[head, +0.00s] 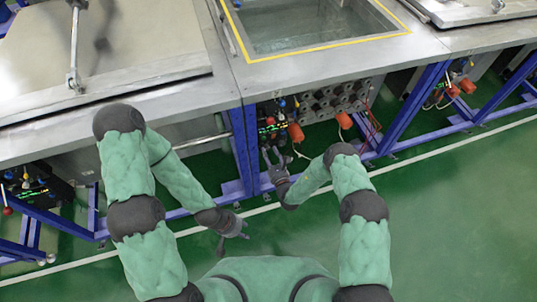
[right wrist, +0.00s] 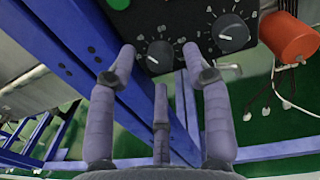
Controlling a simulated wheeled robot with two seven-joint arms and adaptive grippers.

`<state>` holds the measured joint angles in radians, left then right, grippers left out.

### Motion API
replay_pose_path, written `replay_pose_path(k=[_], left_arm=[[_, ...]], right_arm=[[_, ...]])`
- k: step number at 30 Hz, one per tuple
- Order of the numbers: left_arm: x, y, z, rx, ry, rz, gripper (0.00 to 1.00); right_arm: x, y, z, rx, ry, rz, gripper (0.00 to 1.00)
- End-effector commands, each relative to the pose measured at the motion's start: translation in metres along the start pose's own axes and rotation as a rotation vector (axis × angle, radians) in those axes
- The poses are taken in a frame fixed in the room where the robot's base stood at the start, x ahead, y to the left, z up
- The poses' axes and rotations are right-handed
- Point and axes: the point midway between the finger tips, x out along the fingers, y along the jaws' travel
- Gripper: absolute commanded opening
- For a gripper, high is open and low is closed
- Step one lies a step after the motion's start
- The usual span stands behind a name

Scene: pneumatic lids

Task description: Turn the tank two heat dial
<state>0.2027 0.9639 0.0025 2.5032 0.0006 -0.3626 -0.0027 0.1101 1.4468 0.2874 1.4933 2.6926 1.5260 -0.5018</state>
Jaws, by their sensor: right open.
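A black control panel (right wrist: 195,30) fills the top of the right wrist view. It carries two black round dials with white scale marks, a left dial (right wrist: 157,57) and a right dial (right wrist: 231,32). I cannot read which is the tank two heat dial. My right gripper (right wrist: 158,55) is open, its fingertips on either side of the left dial; contact is not clear. In the head view my right gripper (head: 272,158) is in front of the panel under the middle tank (head: 310,30). My left gripper (head: 234,240) is open and empty over the floor.
A blue frame post (head: 244,150) stands just left of the panel. An orange cylinder (right wrist: 288,38) with thin cables hangs to its right. A closed metal lid (head: 100,45) covers the left tank. The green floor (head: 440,220) in front is clear.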

Motion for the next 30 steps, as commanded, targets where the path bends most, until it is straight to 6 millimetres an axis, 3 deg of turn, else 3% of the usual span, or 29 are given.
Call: replay_pose_path(k=[12,17,18,30], left_arm=[[0.0019,-0.0007,-0.0001,0.0,0.0,0.0,0.4],[0.002,-0.0007,-0.0001,0.0,0.0,0.0,0.4],[0.002,-0.0007,-0.0001,0.0,0.0,0.0,0.4],[0.0006,-0.0002,0.0,0.0,0.0,0.0,0.4]], right_arm=[[0.0078,-0.0002,0.0006,0.0,0.0,0.0,0.5],[0.0076,-0.0001,0.0006,0.0,0.0,0.0,0.05],[0.0076,-0.0001,0.0006,0.0,0.0,0.0,0.0],[0.0078,-0.0003,0.0011,0.049,-0.004,0.0,0.0]])
